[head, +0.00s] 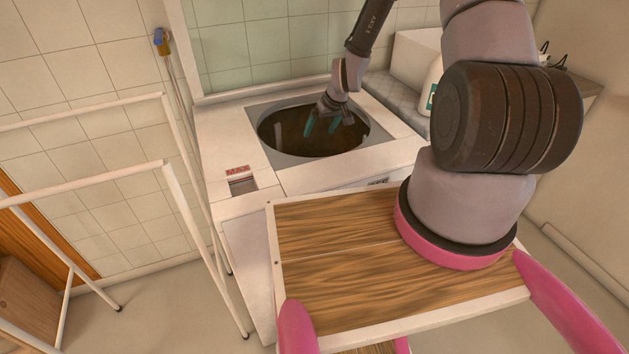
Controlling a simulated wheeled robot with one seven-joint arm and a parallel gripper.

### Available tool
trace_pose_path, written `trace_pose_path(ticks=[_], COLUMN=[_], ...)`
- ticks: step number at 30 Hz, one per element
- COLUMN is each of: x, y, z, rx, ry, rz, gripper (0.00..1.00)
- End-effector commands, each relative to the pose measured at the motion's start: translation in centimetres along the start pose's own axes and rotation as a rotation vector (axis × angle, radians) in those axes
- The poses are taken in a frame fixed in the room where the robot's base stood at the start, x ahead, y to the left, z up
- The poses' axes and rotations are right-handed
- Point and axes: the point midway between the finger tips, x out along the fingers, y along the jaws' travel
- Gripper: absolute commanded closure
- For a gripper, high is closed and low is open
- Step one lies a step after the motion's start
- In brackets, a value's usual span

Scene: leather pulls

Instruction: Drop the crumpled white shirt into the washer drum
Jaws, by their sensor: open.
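Whether the tips are at or below the rim is hard to tell. No crumpled white shirt shows in this view; the drum's bottom is too dark to make out.
A white tubular drying rack (170,180) stands left of the washer. A white bottle (431,85) stands on the grey ledge (398,97) at the right, close to my arm. A hose with a blue tap (161,40) runs down the wall.

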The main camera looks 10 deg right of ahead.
Motion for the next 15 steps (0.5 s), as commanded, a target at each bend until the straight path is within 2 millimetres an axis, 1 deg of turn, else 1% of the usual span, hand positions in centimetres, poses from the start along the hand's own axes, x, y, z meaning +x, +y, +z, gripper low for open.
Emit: trace_pose_path(ticks=[2, 5, 12, 15], x=[-0.4, -1.5, -6.4, -8.1], y=[0.0, 0.0, 0.1, 0.1], z=[-0.1, -0.1, -0.1, -0.1], rx=[0.0, -0.001, 0.0, -0.002], ry=[0.001, 0.002, 0.004, 0.002], rz=[0.001, 0.001, 0.003, 0.002], gripper=[0.0, 0.0, 0.0, 0.0])
